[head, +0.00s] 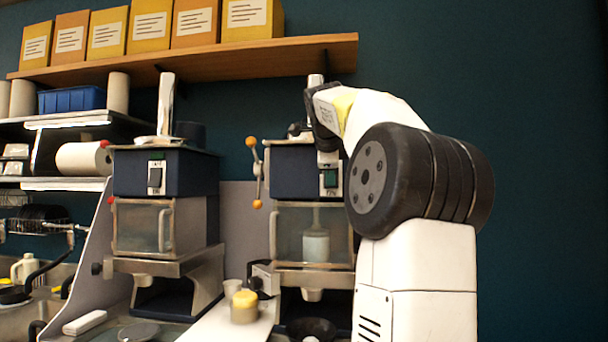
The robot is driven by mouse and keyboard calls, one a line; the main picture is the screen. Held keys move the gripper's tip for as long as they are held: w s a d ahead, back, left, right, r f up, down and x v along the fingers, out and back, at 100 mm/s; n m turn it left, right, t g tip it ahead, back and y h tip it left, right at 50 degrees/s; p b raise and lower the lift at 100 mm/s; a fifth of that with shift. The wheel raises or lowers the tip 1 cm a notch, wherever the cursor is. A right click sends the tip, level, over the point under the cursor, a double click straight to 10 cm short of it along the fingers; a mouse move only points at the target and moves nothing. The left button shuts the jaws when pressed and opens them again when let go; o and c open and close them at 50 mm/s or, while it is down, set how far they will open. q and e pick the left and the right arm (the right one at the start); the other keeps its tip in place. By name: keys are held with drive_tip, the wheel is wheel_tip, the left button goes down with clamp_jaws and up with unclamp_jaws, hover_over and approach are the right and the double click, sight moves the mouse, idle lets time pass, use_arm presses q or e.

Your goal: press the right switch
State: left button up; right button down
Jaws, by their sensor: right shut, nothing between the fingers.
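Two dispensing machines with dark blue tops stand side by side. The right switch (330,180) is a small dark green switch on the front of the right machine (291,172). The left machine (203,174) has a dark rocker switch (155,177) in a pale plate. My right arm comes in from the right, and my right gripper (326,146) points down just above the right switch. It is shut and empty, and hides part of the machine's upper front. I cannot tell whether it touches the switch. My left gripper is not in view.
A wooden shelf (200,62) with several yellow and orange boxes runs above the machines. A lever with orange knobs (257,203) stands between the machines. A small yellow-topped jar (244,306) is on the counter below. The wall at the right is bare.

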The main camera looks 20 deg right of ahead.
drive_tip(key=shift+w, duration=0.1)
drive_tip(key=shift+w+d+f, duration=0.15)
idle(0.3)
wheel_tip(320, 180, up, 2)
idle(0.6)
drive_tip(key=shift+f, duration=0.1)
